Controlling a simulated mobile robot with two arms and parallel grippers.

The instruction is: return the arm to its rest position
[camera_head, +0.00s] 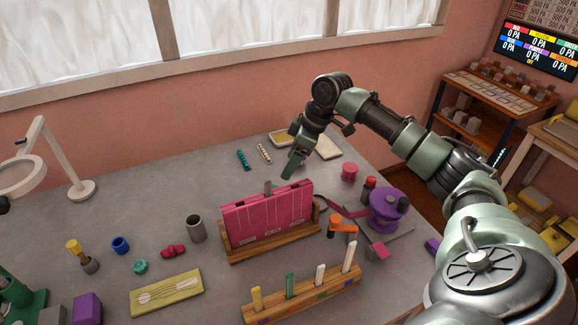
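My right arm comes in from the right and reaches over the grey table (130,210). Its gripper (290,168) points down and left above the back middle of the table, behind a pink upright board (268,212) in a wooden stand. The fingers overlap in this view, so I cannot tell whether they are open or shut. No held object can be made out. My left gripper is not in view.
A wooden rack (305,297) with several upright sticks stands in front of the pink board. A purple reel (388,207) and an orange item (342,227) lie to its right. A grey cup (196,229) and white magnifier lamp (80,190) stand left.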

